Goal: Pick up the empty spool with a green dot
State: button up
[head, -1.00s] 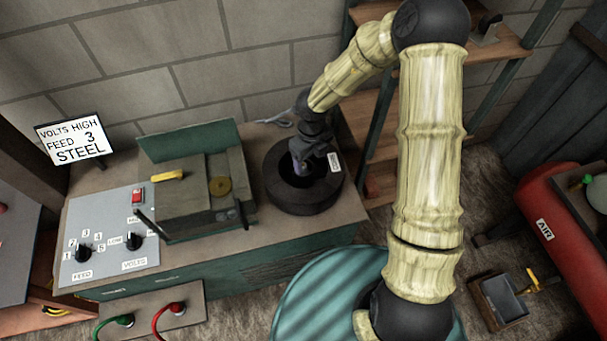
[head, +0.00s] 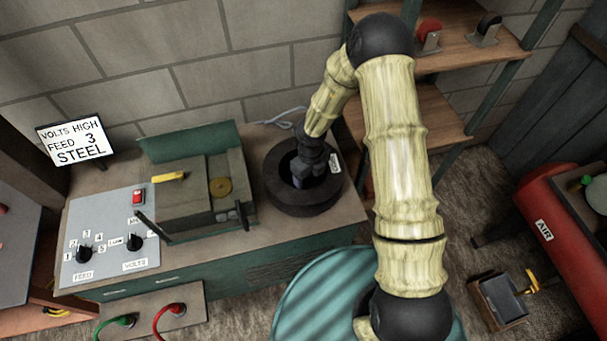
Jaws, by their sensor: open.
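A dark round spool-like ring (head: 300,205) with a small white label lies on top of the green machine, right of the wire-feed box. My gripper (head: 306,180) reaches down into its dark centre from above. The fingertips are small and partly hidden in the shadow of the hole, and nothing shows held between them. I cannot make out a green dot on the ring; much of its centre is hidden by my gripper and wrist.
The feed box (head: 195,195) with its raised green lid stands just left of the ring. A control panel (head: 108,235) with knobs and a sign (head: 73,142) are further left. Wooden shelves (head: 470,50) stand behind at right, a red air tank (head: 560,215) at far right.

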notch_tip(320, 180, down, 2)
jog(key=shift+f, duration=0.1)
dwell(0.4)
grip_shut()
